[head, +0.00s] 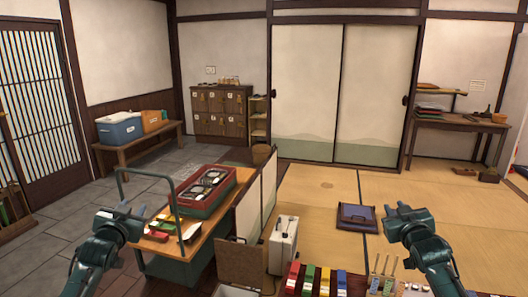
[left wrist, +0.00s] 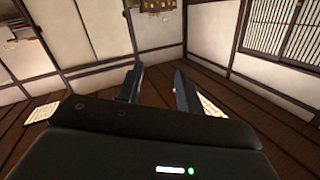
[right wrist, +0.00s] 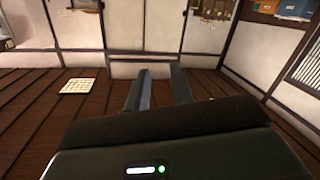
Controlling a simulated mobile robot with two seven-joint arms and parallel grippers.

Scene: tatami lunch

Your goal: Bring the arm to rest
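My left gripper (head: 130,209) is raised at the left of the head view, in front of the trolley's left side. In the left wrist view its two fingers (left wrist: 157,88) stand apart with nothing between them. My right gripper (head: 405,211) is raised at the right of the head view, over the tatami. In the right wrist view its fingers (right wrist: 160,90) are also apart and empty. Neither gripper touches anything that I can see.
A wooden-topped trolley (head: 206,236) with a green handle carries a red crate (head: 235,190). A white case (head: 283,245) and a dark folded cushion (head: 357,217) stand on the tatami side. Coloured boxes (head: 325,281) line the front edge. The tatami (head: 330,185) behind is mostly clear.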

